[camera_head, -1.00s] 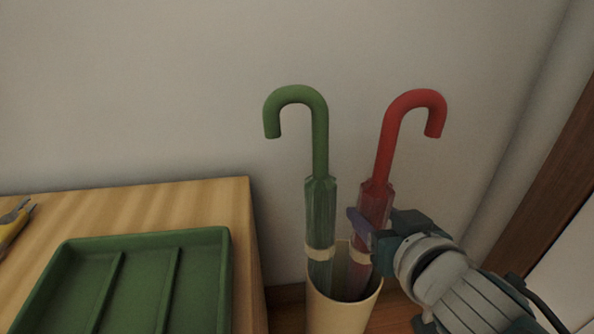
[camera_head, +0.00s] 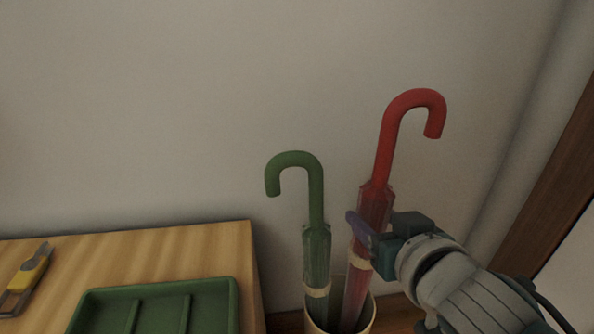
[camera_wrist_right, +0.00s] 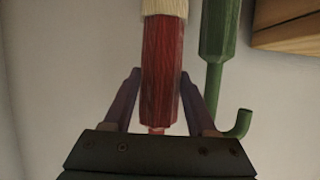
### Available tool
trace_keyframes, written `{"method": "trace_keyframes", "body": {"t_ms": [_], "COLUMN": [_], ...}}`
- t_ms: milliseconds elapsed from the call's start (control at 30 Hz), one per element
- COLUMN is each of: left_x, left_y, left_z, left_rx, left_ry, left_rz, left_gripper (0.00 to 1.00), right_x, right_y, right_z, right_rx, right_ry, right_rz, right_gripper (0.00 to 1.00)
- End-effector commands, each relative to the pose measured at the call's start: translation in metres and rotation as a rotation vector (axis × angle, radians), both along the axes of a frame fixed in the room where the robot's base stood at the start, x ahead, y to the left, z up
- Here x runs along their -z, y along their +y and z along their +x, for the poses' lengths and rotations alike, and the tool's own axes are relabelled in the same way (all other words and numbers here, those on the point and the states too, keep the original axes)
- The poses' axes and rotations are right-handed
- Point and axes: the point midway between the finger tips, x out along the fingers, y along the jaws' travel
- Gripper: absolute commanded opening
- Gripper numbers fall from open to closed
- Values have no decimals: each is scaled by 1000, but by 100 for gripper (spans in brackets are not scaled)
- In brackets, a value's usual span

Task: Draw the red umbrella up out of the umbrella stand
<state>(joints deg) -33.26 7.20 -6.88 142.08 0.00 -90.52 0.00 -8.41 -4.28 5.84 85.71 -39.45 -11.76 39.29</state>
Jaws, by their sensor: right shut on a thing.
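The red umbrella (camera_head: 376,205) leans slightly right, its hooked handle up and its lower end inside the cream umbrella stand (camera_head: 362,318). My right gripper (camera_head: 368,236) is shut on the red umbrella's folded body, just above its pale band. In the right wrist view the red umbrella (camera_wrist_right: 161,75) runs between the two purple fingers of my right gripper (camera_wrist_right: 162,88). The green umbrella (camera_head: 316,250) stands in the same stand to the left, its handle lower than the red one. My left gripper is not in view.
A wooden cabinet top (camera_head: 180,250) is at the left, with a green divided tray (camera_head: 232,305) and a yellow-and-grey tool (camera_head: 32,277) on it. A plain wall is behind. A brown wooden frame (camera_head: 540,210) is at the right. Space above the umbrellas is clear.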

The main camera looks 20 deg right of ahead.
Motion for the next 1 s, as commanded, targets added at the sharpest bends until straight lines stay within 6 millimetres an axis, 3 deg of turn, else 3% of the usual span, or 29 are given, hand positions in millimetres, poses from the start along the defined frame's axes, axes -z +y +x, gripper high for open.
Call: {"method": "trace_keyframes", "body": {"t_ms": [33, 100, 533, 1000], "left_x": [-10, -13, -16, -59], "left_y": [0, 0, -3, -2], "left_z": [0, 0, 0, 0], "left_rx": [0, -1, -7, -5], "left_ry": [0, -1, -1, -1], "left_rz": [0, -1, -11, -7], "left_gripper": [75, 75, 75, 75], "right_x": [-12, -16, -19, -62], "right_y": [0, 0, 0, 0], "right_z": [1, 0, 0, 1], "right_rx": [-1, 0, 0, 0], "right_ry": [-4, -2, -2, -3], "right_rz": [-1, 0, 0, 1], "right_gripper": [9, 9, 9, 9]}}
